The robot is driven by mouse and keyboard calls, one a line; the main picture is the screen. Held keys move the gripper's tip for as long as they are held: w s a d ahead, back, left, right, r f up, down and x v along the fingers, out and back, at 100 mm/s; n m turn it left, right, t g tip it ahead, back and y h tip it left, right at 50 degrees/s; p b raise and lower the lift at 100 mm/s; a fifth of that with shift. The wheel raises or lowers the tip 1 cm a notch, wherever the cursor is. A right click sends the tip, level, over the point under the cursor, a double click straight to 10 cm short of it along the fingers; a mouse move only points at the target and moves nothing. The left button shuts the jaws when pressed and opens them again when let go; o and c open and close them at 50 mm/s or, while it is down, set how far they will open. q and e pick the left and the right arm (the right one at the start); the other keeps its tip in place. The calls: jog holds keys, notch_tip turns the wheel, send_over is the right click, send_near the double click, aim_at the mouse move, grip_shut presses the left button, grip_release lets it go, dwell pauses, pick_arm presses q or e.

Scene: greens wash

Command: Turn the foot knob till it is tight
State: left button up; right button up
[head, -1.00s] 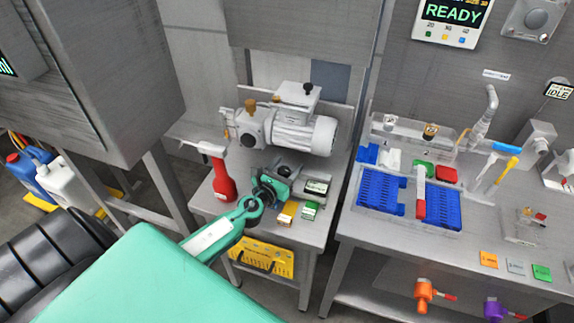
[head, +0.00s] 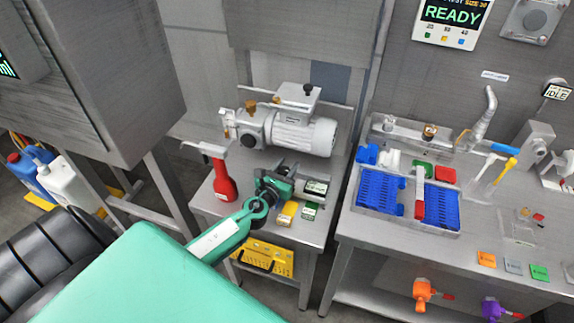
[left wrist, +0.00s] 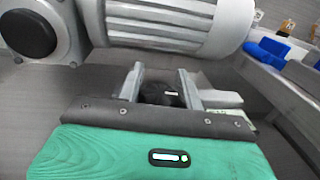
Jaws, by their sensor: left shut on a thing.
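In the left wrist view, a small black knob (left wrist: 160,94) sits between the two grey fingers of my left gripper (left wrist: 159,82), which is shut on it. In the head view my left gripper (head: 287,172) reaches in low over the small steel table, just in front of the grey pump motor (head: 302,136). The knob is mostly hidden there by the gripper. The motor's ribbed body (left wrist: 165,22) fills the top of the left wrist view, just beyond the fingertips. My right gripper is not in view.
A red-handled tool (head: 222,181) stands left of the gripper on the small table (head: 318,230). A bench with blue racks (head: 380,191) stands farther right. A yellow holder (head: 268,259) hangs below.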

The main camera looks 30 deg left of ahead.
pick_arm(q)
jog(key=n+y+p, duration=0.1)
jog(key=n+y, duration=0.1)
jog(key=y, duration=0.1)
jog(key=shift+a+r+g+y, duration=0.1)
jog(key=shift+g+y, duration=0.3)
jog(key=n+g+y+p, duration=0.1)
jog(key=n+y, duration=0.1)
jog(key=shift+a+y, duration=0.1)
jog(key=shift+y, duration=0.2)
jog(key=n+g+y, duration=0.2)
jog(key=y, duration=0.1)
jog(key=n+g+y, duration=0.1)
jog(key=shift+s+a+n+y+b, duration=0.2)
jog(key=shift+a+n+y+b, duration=0.1)
jog(key=shift+n, duration=0.1)
jog(key=shift+s+a+n+g+y+b, duration=0.15)
jog(key=shift+n+g+y+b, duration=0.1)
jog(key=shift+n+g+y, duration=0.75)
jog(key=shift+s+n+g+y+b, duration=0.15)
jog(key=shift+n+g+y, duration=0.45)
jog(key=shift+g, duration=0.8)
jog(key=o, duration=1)
jog(key=shift+t, duration=0.3)
